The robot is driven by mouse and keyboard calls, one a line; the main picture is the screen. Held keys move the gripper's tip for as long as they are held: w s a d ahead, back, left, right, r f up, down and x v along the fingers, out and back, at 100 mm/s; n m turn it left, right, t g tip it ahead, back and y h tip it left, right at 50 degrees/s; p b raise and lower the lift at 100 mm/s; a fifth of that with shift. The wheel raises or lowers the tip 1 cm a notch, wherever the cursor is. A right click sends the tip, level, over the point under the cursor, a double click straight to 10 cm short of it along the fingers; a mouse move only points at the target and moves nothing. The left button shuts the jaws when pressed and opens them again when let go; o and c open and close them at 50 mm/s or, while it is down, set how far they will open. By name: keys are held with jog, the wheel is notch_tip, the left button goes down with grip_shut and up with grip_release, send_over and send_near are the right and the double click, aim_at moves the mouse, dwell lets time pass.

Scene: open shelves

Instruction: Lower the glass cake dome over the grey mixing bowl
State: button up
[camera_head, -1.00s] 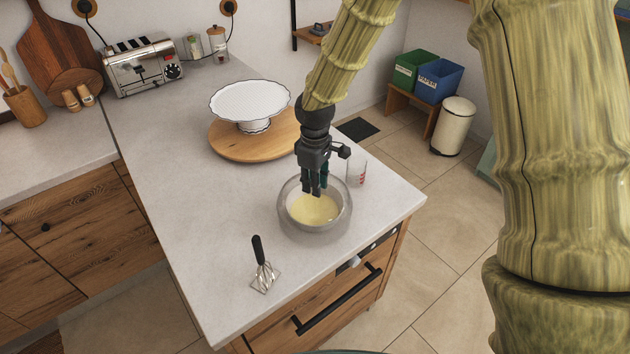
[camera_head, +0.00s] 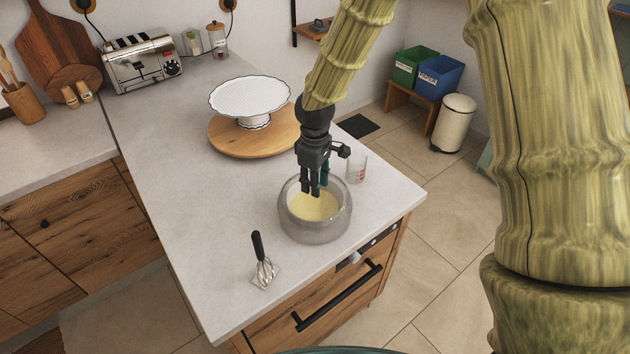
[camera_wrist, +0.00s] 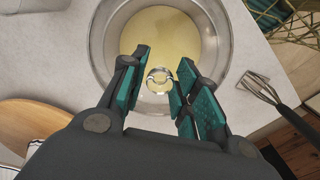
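The grey mixing bowl (camera_head: 316,234) stands near the counter's front right corner with pale yellow batter inside; its rim also shows in the wrist view (camera_wrist: 101,45). The glass cake dome is clear and hard to make out; a hazy outline surrounds the bowl, and its round glass knob (camera_wrist: 159,78) shows in the wrist view. I cannot tell how its lower edge sits. My gripper (camera_head: 312,192) points down over the bowl. In the wrist view its teal-padded fingers (camera_wrist: 161,72) stand apart on either side of the knob, with a small gap visible.
A white cake stand (camera_head: 249,97) on a round wooden board (camera_head: 235,142) is behind left. The counter's left middle is clear.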

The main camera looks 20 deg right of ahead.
jog(key=shift+o, duration=0.8)
jog(key=shift+r, duration=0.1)
notch_tip(320, 180, up, 12)
jog(key=shift+s+d, duration=0.1)
dwell(0.3)
